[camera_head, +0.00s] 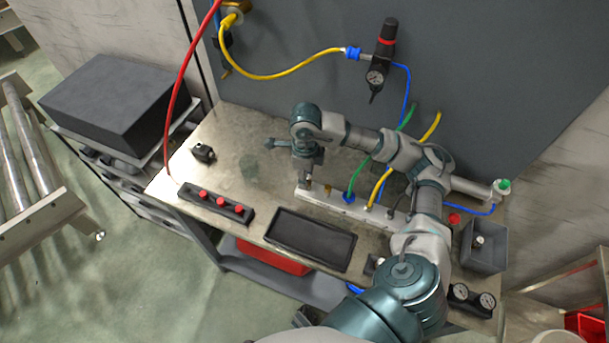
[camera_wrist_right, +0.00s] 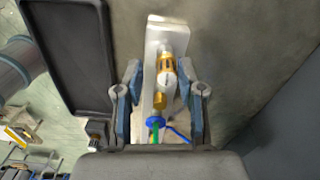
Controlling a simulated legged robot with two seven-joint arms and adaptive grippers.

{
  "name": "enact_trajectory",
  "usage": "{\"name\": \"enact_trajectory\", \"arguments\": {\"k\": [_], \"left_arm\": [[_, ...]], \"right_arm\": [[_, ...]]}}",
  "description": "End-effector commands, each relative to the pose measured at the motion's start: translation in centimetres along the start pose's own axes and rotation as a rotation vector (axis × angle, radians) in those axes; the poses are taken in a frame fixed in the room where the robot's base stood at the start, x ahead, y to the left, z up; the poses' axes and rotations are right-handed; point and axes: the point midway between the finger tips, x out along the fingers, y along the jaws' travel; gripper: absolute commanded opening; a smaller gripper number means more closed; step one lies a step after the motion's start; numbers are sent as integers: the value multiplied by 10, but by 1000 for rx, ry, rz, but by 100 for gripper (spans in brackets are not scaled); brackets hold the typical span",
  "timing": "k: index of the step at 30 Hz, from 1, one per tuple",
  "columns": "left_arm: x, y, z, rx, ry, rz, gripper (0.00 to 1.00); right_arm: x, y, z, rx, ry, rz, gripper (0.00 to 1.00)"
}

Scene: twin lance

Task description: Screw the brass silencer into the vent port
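A pale vent manifold (camera_head: 345,207) lies along the bench, and it also shows in the right wrist view (camera_wrist_right: 154,35). The brass silencer (camera_wrist_right: 167,63) stands at the manifold's end port in the right wrist view; I cannot tell whether it is threaded in. A second brass fitting (camera_wrist_right: 159,100) sits beside it, nearer the green hose. My right gripper (camera_head: 306,178) points down over that end of the manifold. In its wrist view the fingers (camera_wrist_right: 162,95) are wide apart on both sides of the manifold, with clear gaps to the brass parts. My left gripper is not in view.
Green, yellow and blue hoses (camera_head: 376,172) rise from the manifold beside my right arm. A black tray (camera_head: 310,241) and a block with red knobs (camera_head: 215,205) lie along the front. The bench's left part is mostly clear.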

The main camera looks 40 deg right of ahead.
Motion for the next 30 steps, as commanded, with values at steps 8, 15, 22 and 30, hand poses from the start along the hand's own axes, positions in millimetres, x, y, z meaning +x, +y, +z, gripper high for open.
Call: {"name": "enact_trajectory", "arguments": {"k": [8,15,22,30], "left_arm": [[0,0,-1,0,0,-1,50],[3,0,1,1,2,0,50],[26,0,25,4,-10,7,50],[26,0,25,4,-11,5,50]], "right_arm": [[0,2,0,-1,1,3,0],[0,6,1,86,6,5,0],[1,8,1,452,9,5,28],[1,5,1,449,5,3,31]]}}
